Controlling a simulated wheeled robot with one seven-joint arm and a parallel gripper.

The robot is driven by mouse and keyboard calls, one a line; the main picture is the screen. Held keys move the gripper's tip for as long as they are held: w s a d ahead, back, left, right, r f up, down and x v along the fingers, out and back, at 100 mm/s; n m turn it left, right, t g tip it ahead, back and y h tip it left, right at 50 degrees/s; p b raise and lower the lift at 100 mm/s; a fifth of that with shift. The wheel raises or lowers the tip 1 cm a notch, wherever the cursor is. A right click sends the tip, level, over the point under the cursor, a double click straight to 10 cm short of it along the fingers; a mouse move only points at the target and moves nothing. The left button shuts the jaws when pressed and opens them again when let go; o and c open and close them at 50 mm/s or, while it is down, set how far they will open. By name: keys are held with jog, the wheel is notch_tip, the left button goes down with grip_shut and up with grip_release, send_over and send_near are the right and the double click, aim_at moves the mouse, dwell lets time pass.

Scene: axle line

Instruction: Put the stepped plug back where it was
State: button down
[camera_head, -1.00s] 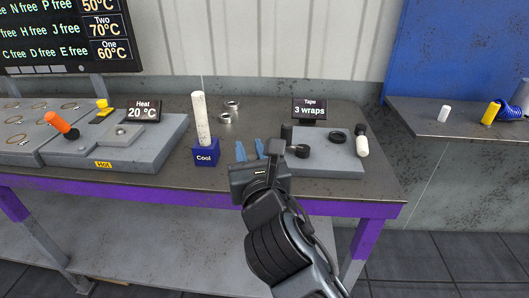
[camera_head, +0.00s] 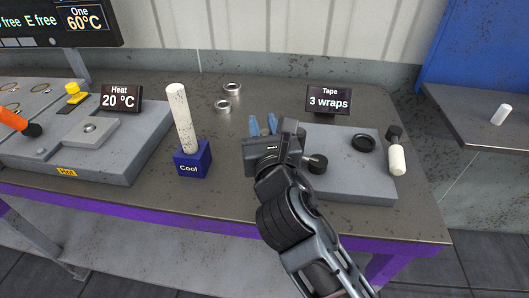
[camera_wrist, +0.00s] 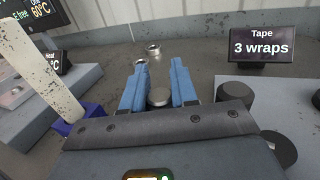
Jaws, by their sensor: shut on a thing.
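My gripper (camera_head: 262,126) is over the grey bench top, between the blue "Cool" block and the tape block. It also shows in the wrist view (camera_wrist: 160,90), its two blue fingers shut on a small grey round piece, seen as a disc (camera_wrist: 159,97) low between them. I take this piece for the stepped plug; its lower part and any step are hidden. In the head view my gripper hides it. I cannot tell whether the piece touches the bench.
Two metal rings (camera_head: 232,89) lie beyond my gripper. A pale rod (camera_head: 181,115) stands in the "Cool" block (camera_head: 193,160) to the left. The tape block (camera_head: 352,182), with black parts, is close on the right. The heater block (camera_head: 125,165) is at the far left.

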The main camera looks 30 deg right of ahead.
jog(key=shift+f+b, duration=0.65)
jog(key=shift+f, duration=2.1)
jog(key=shift+f, duration=0.1)
jog(key=c, duration=0.9)
grip_release()
jog(key=shift+s, duration=0.1)
jog(key=b+v, duration=0.1)
jog(key=v, duration=1.1)
